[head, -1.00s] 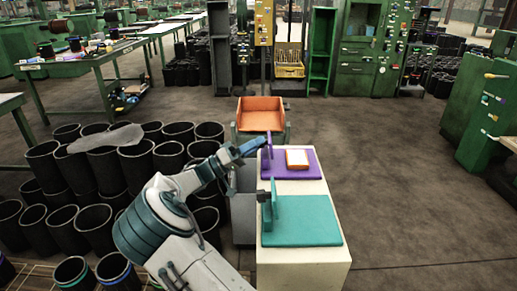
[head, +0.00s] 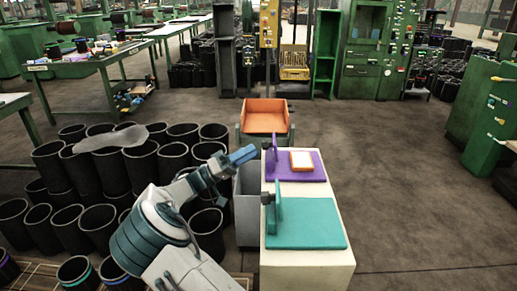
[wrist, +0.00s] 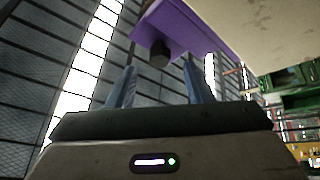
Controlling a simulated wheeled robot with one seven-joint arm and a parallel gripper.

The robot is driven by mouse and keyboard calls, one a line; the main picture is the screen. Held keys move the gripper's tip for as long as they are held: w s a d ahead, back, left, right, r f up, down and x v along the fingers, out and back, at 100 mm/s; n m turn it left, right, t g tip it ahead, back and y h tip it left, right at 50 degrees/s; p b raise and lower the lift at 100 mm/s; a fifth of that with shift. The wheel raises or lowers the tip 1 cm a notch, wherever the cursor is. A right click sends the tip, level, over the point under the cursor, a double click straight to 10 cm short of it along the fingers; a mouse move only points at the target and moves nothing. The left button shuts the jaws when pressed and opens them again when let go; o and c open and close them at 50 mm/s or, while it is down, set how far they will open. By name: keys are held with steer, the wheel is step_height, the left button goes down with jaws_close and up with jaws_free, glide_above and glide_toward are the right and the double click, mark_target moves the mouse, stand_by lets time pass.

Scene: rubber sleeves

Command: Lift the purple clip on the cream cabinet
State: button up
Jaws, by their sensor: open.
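The purple clip (head: 288,174) is a flat purple plate with a narrow upright purple part at its left edge. It lies on the far half of the cream cabinet (head: 306,272). An orange-edged white block (head: 301,161) sits on the plate. My gripper (head: 252,152) is open, just left of the purple upright, with blue fingers apart. In the wrist view the purple clip (wrist: 182,25) is ahead, and its dark knob (wrist: 160,54) shows beyond and between the open fingertips (wrist: 160,68). I see no contact with the knob.
A teal plate with a similar upright and dark knob (head: 306,232) covers the cabinet's near half. A grey bin (head: 247,210) stands against the cabinet's left side. An orange tray (head: 265,117) is behind it. Several black sleeves (head: 95,170) crowd the left. The floor at right is clear.

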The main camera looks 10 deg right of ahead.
steer(key=v, duration=0.9)
steer(key=shift+a, duration=0.25)
